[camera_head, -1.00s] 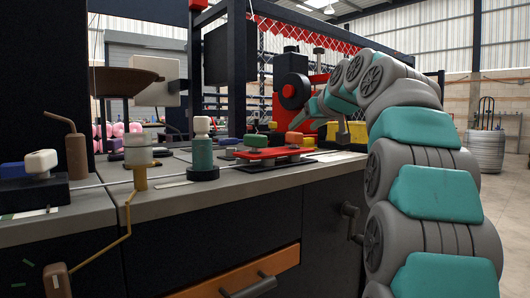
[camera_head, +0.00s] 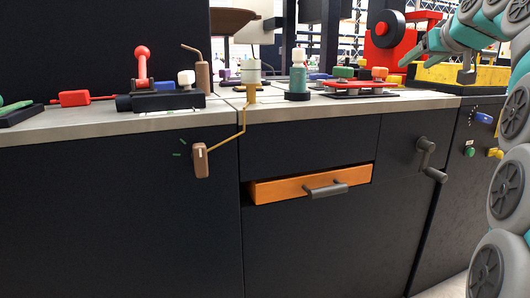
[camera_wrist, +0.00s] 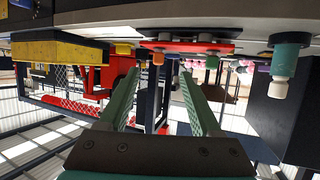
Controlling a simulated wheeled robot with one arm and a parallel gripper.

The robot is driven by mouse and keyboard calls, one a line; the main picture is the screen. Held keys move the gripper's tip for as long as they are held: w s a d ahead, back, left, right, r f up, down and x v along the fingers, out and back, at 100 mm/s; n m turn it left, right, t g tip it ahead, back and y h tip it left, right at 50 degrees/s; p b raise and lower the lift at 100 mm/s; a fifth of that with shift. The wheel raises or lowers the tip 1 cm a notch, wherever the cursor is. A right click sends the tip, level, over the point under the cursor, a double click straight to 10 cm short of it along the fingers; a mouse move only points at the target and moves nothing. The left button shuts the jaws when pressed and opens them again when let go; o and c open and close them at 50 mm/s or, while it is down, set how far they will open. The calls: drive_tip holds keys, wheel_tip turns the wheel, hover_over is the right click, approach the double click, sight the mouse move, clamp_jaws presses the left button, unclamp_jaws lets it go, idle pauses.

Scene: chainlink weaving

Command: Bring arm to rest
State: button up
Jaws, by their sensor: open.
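My arm is folded in at the right edge of the head view, above the right end of the bench. My gripper (camera_head: 418,55) points left over the bench top, with teal fingers; another part of it is cut off or hidden by the arm. In the wrist view, my gripper (camera_wrist: 160,75) has its two teal fingers spread apart with nothing between them. That view is upside down and looks across the bench toward the red machine (camera_wrist: 118,78). No object touches the fingers.
The bench (camera_head: 345,108) holds a red plate with knobs (camera_head: 360,85), a teal bottle (camera_head: 298,82) and a red lever (camera_head: 142,65). An orange drawer (camera_head: 285,190) stands slightly open. A crank (camera_head: 428,160) sticks out of the front. A yellow block (camera_head: 440,75) sits below my gripper.

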drive_tip(key=s+a+f+g+y, duration=0.1)
drive_tip(key=s+a+f+g, duration=0.3)
drive_tip(key=f, duration=0.5)
drive_tip(key=s+a+f+g+p, duration=0.1)
drive_tip(key=s+a+f, duration=0.4)
drive_tip(key=a+f, duration=0.25)
drive_tip(key=s+a+f+g+y, duration=0.1)
drive_tip(key=s+a+f+g, duration=0.3)
drive_tip(key=f, duration=0.5)
drive_tip(key=s+a+f+g, duration=0.1)
drive_tip(key=s+f+g, duration=0.1)
drive_tip(key=s+f, duration=0.5)
drive_tip(key=s+a+f+g+h, duration=0.1)
drive_tip(key=s+f, duration=0.6)
drive_tip(key=s, duration=0.7)
drive_tip(key=s+a+f+g, duration=0.2)
drive_tip(key=s+f+g, duration=0.1)
drive_tip(key=s+f, duration=0.4)
drive_tip(key=s+p, duration=0.1)
drive_tip(key=s, duration=0.2)
drive_tip(key=shift+s+a+f+h, duration=0.4)
